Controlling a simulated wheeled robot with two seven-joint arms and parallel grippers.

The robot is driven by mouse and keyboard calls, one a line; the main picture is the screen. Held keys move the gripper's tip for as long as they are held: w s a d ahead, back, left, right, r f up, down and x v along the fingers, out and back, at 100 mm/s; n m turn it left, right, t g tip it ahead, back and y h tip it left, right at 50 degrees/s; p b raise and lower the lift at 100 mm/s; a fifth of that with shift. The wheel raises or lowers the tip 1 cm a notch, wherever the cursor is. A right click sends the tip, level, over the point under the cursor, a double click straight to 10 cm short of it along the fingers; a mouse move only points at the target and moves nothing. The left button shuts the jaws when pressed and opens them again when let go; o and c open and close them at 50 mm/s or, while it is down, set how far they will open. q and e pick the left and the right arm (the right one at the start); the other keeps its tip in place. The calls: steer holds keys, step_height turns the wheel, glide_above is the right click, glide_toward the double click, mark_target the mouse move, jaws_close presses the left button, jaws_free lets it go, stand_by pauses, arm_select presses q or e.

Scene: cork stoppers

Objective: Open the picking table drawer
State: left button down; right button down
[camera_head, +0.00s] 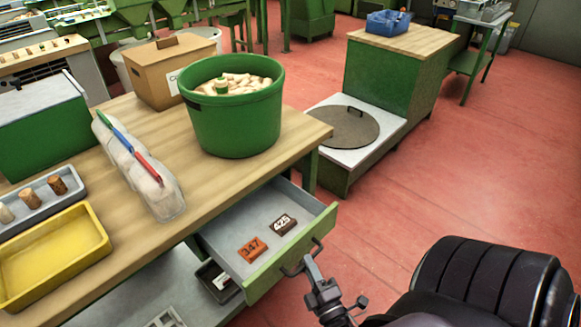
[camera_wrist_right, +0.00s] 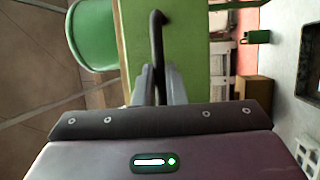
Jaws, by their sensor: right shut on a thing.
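The picking table drawer (camera_head: 262,278) is pulled out from under the wooden table, with its grey inside showing. An orange tag marked 347 (camera_head: 252,249) and a dark tag marked 425 (camera_head: 283,224) lie in it. My right gripper (camera_head: 310,262) is shut on the dark drawer handle (camera_head: 318,247) at the green drawer front. In the right wrist view its fingers (camera_wrist_right: 158,82) close around the handle (camera_wrist_right: 157,35), against the green front (camera_wrist_right: 185,50). My left gripper is not in view.
A dark bin (camera_head: 212,280) sits on the shelf below.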

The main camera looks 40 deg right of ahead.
steer(key=shift+s+d+p, duration=0.2)
steer(key=shift+s+p, duration=0.25)
steer(key=shift+s, duration=2.4)
steer(key=c, duration=1.5)
jaws_free()
steer(key=b+v, duration=0.1)
steer(key=v, duration=0.6)
steer(key=shift+s+a, duration=0.2)
steer(key=shift+s, duration=0.15)
steer(key=shift+f, duration=0.2)
